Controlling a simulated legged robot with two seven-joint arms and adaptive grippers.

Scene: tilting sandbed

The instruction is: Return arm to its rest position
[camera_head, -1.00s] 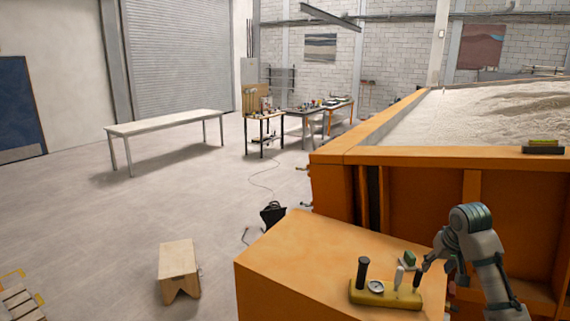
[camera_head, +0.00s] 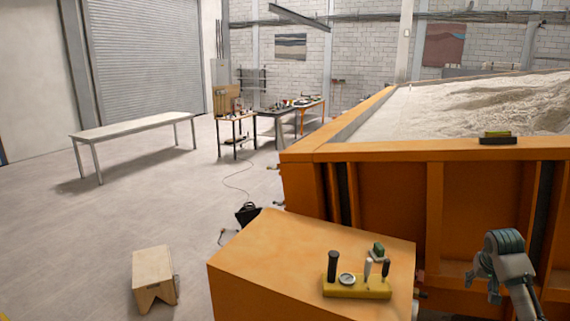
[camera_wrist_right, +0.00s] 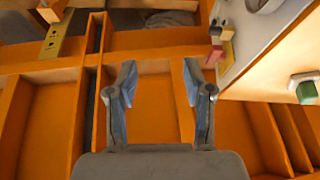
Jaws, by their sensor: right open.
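My right gripper (camera_head: 490,287) is at the lower right of the head view, to the right of the orange control box (camera_head: 245,285) and in front of the orange sandbed frame (camera_head: 390,153). In the right wrist view the gripper (camera_wrist_right: 158,72) shows its two fingers apart, with nothing between them. Orange frame panels lie beyond them. A yellow lever panel (camera_head: 340,289) on the control box carries a black handle (camera_head: 332,266), a gauge (camera_head: 347,280) and two smaller levers. The gripper is clear of these levers. My left gripper is not in view.
A yellow and black object (camera_head: 497,138) sits on the sandbed rim. A wooden stool (camera_head: 153,272), a black container (camera_head: 247,213) and a long table (camera_head: 130,130) stand on the floor to the left. Floor between them is open.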

